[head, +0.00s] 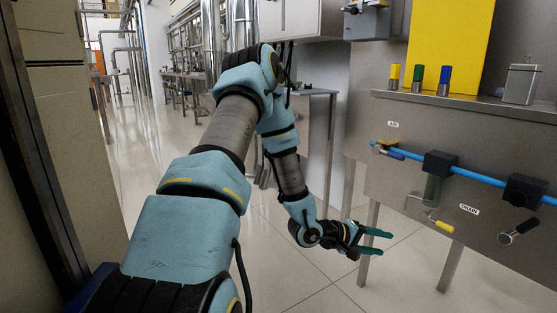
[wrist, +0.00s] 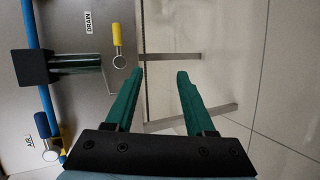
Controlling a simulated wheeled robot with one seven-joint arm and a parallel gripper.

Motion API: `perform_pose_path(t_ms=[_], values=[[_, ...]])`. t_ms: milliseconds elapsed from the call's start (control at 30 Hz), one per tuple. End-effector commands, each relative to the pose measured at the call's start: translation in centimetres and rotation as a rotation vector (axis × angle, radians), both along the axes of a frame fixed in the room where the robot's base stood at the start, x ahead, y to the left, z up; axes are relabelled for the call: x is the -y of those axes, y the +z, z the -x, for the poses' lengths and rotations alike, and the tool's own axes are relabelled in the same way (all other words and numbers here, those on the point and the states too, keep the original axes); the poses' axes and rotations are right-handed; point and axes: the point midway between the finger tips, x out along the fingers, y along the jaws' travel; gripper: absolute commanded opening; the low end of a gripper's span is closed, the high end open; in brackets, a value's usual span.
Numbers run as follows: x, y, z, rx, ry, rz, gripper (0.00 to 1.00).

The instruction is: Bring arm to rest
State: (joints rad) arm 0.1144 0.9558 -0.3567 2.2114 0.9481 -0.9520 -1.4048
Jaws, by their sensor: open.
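My gripper (head: 376,242) is at the end of my blue and grey arm, in the middle of the head view. Its two green fingers are apart, with nothing between them. In the wrist view the open fingers (wrist: 160,75) show over the floor and a metal leg of the machine. The gripper is left of the steel machine panel (head: 385,180) in the head view and appears clear of it. The arm is bent, with its forearm pointing down and the gripper low.
The panel carries a blue pipe (head: 480,176), a yellow-handled drain valve (head: 442,226), a black-handled valve (head: 520,231) and a blue-handled air valve (wrist: 44,128). Yellow, green and blue cylinders stand on the ledge (head: 465,101). A cabinet (head: 60,120) stands at left. Open floor (head: 150,150) lies between.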

Motion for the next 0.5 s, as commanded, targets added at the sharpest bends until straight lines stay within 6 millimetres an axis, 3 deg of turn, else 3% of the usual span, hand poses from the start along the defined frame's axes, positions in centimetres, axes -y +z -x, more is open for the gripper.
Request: perform_pose_path(t_ms=[100, 267, 400, 500], values=[[-5.8, 0.5, -3.2, 0.181, 0.040, -0.305, 0.54], [-14.9, 2.3, -4.8, 0.303, 0.054, -0.691, 0.54], [-22.8, 5.1, -3.4, 0.303, 0.028, -0.967, 0.54], [-27.0, 7.0, -0.9, 0.258, -0.012, -1.097, 0.54]])
